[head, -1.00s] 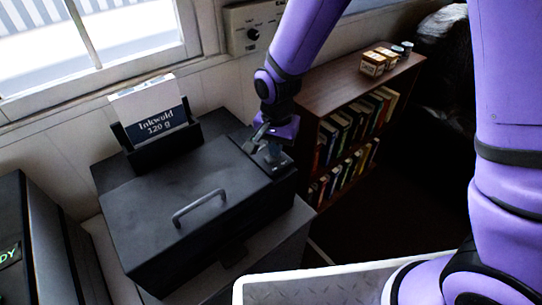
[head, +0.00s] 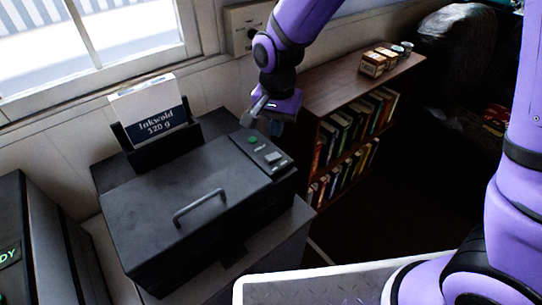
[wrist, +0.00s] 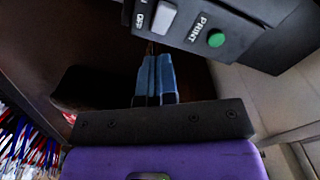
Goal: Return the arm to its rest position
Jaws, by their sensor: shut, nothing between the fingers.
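My purple arm reaches in from the upper right in the head view. My gripper (head: 274,128) is above the right end of a black printer (head: 160,205), apart from its control panel. In the wrist view my gripper's blue fingertips (wrist: 154,72) are together with nothing between them. The panel's green PRINT button (wrist: 216,39) and pale OFF switch (wrist: 163,17) show beyond the fingers. The green button (head: 252,139) also shows uncovered in the head view.
A paper pack marked "Inkwold 120 g" (head: 155,115) stands in the printer's rear tray. A brown bookshelf (head: 330,92) with books and small boxes (head: 374,63) stands close to the right. A window and a wall box (head: 238,40) are behind. Dark floor lies at right.

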